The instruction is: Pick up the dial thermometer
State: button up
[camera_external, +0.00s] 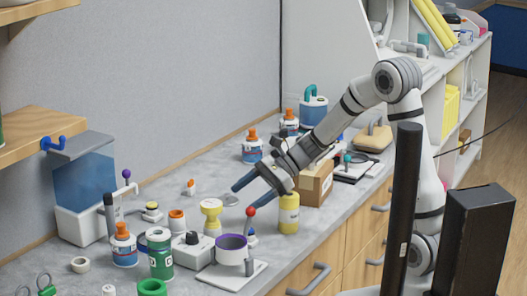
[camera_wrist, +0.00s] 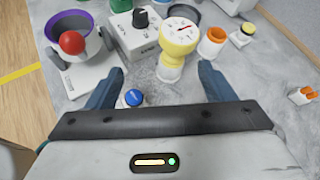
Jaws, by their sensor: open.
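The dial thermometer (camera_wrist: 178,38) is yellow with a round white dial and a red needle. In the wrist view it stands just beyond the gap between my fingers, its pale lower part toward me. In the external view it appears as a yellow, waisted upright shape (camera_external: 211,216) on the grey counter, to the lower left of my fingers. My gripper (camera_external: 246,197) is open and empty above the counter. Its two blue fingers also show wide apart in the wrist view (camera_wrist: 160,70). Nothing hides the dial in the wrist view.
A grey box with a black knob (camera_wrist: 135,32) stands beside the thermometer, and a white-and-orange jar (camera_wrist: 212,42) on its other side. A purple-rimmed pot (camera_wrist: 72,25) and red ball (camera_wrist: 72,42) are left. A small blue-capped item (camera_wrist: 134,98) lies between my fingers. A yellow can (camera_external: 289,213) stands nearby.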

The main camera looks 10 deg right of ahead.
aim_at(206, 212)
jog(key=a+f+m, duration=0.1)
jog(key=a, duration=0.3)
jog(key=a+f, duration=0.2)
jog(key=a, duration=0.1)
jog(key=a+f+m+y+p, duration=0.1)
jog(key=a, duration=0.3)
jog(key=shift+w+a+f+m, duration=0.15)
jog(key=shift+w+a+m, duration=0.05)
jog(key=shift+a+m, duration=0.1)
jog(key=shift+c, duration=0.2)
jog(key=c, duration=1)
jog(key=shift+c, duration=0.6)
